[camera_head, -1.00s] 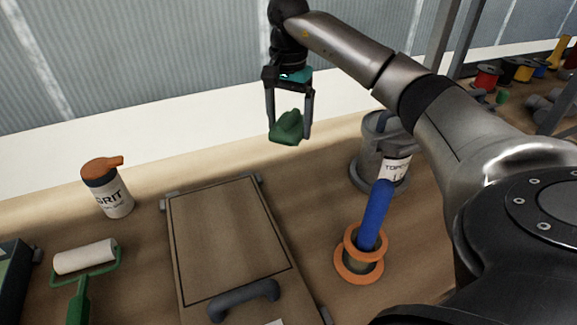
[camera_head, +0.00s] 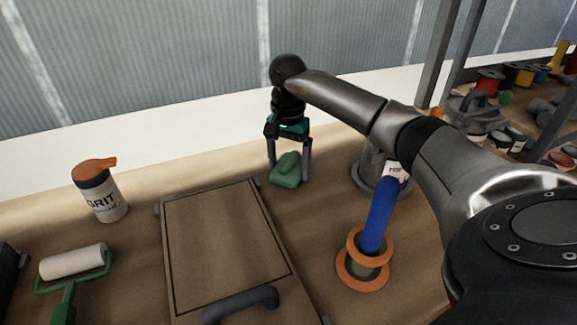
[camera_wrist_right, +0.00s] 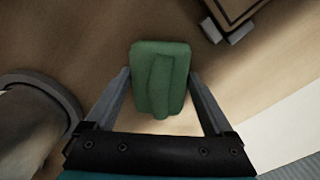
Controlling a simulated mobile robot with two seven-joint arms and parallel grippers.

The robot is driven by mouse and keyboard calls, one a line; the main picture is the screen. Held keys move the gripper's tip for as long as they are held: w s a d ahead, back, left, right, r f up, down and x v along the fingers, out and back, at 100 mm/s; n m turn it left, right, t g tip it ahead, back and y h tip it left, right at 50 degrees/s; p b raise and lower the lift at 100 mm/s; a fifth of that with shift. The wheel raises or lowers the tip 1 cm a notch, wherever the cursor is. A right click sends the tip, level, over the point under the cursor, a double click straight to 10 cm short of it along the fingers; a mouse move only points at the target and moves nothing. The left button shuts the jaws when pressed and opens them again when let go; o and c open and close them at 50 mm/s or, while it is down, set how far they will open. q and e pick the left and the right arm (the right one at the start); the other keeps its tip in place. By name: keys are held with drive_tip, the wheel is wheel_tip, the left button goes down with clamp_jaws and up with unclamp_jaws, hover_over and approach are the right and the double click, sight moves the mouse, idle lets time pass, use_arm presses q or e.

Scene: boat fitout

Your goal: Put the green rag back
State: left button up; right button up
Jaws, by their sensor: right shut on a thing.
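The green rag (camera_head: 286,170) is a small folded bundle between the fingers of my right gripper (camera_head: 290,174), over the far side of the wooden bench. My right gripper is shut on it and points down. In the right wrist view the rag (camera_wrist_right: 160,78) sits between the two fingertips (camera_wrist_right: 159,85), with wood surface beyond it. I cannot tell whether the rag touches the bench. My left gripper is not in view.
A hatch board with a dark handle (camera_head: 240,304) lies left of the rag. A grey canister (camera_head: 372,165) stands close on its right. A blue-handled tool in orange rings (camera_head: 363,268) is nearer. A GRIT bottle (camera_head: 100,192) and a paint roller (camera_head: 73,262) are at left.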

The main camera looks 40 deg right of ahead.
sight(288, 160)
drive_tip(key=shift+f, duration=0.1)
drive_tip(key=o, duration=0.9)
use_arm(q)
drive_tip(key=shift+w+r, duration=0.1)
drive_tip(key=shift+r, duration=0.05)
use_arm(e)
drive_tip(key=shift+r, duration=0.4)
wheel_tip(288, 160, up, 10)
drive_tip(key=p, duration=0.3)
drive_tip(key=shift+w+r+p, duration=0.1)
drive_tip(key=shift+r+p, duration=0.1)
drive_tip(key=shift+p, duration=0.15)
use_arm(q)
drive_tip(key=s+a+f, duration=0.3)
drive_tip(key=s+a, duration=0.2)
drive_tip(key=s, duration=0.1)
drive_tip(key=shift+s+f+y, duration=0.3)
use_arm(e)
drive_tip(key=shift+r, duration=0.55)
